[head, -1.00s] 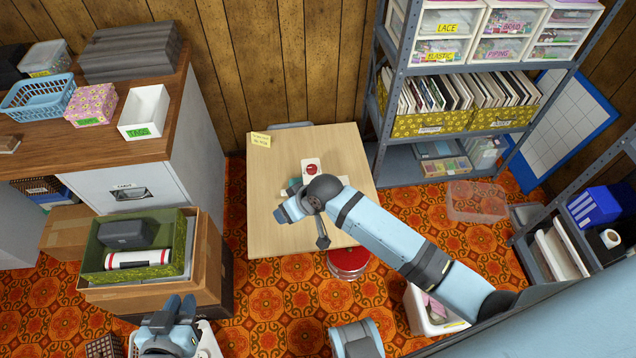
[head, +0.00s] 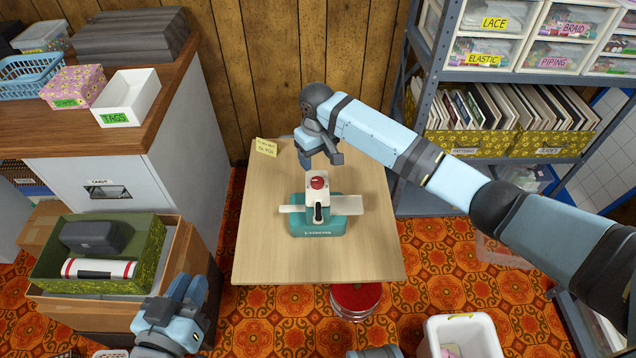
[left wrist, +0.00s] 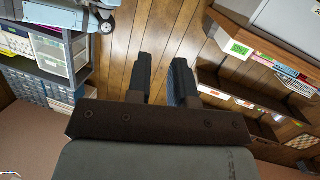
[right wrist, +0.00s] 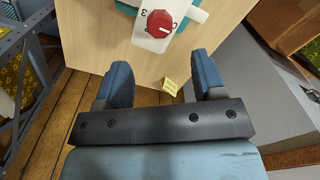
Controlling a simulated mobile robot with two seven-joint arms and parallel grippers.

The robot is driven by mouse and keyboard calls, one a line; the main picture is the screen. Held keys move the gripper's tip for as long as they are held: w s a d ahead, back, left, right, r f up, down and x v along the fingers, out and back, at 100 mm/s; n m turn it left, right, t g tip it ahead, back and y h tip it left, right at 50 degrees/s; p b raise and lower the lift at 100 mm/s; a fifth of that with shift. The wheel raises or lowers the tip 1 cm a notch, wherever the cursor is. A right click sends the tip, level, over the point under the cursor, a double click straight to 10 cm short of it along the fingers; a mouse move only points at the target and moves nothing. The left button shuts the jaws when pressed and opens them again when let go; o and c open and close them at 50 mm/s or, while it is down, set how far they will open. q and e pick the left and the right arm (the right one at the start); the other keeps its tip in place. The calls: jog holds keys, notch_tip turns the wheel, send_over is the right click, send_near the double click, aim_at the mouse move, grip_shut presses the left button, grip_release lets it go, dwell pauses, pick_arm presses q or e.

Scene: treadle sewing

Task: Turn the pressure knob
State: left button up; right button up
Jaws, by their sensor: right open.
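The red pressure knob (head: 318,182) sits on the white top of a teal-based sewing machine (head: 318,226) on the light wooden table. In the right wrist view the knob (right wrist: 159,23) is at the top, with printed marks around it and a pale line on its face. My right gripper (head: 319,158) is open and empty, behind and above the machine, apart from the knob. My left gripper (head: 187,290) is low at the left front, far from the knob. In the left wrist view its fingers (left wrist: 161,75) are a little apart with nothing between them.
A small yellow note (head: 266,147) stands at the table's back left corner. A shelf rack (head: 436,120) is right of the table. A green box (head: 60,262) on cartons and a grey cabinet (head: 110,190) are left. A red stool (head: 356,298) is in front. The table top around the machine is clear.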

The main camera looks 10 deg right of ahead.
aim_at(317, 180)
notch_tip(317, 180, down, 8)
jog(key=shift+f+b, duration=0.15)
jog(key=shift+b, duration=1.05)
jog(key=shift+f, duration=0.55)
pick_arm(q)
notch_tip(317, 180, up, 6)
jog(key=d+t+h, duration=0.2)
jog(key=shift+w+d+f+t, duration=0.15)
jog(key=shift+w+t, duration=0.05)
jog(key=shift+t, duration=0.1)
pick_arm(e)
jog(key=shift+r, duration=0.1)
jog(key=c, duration=0.9)
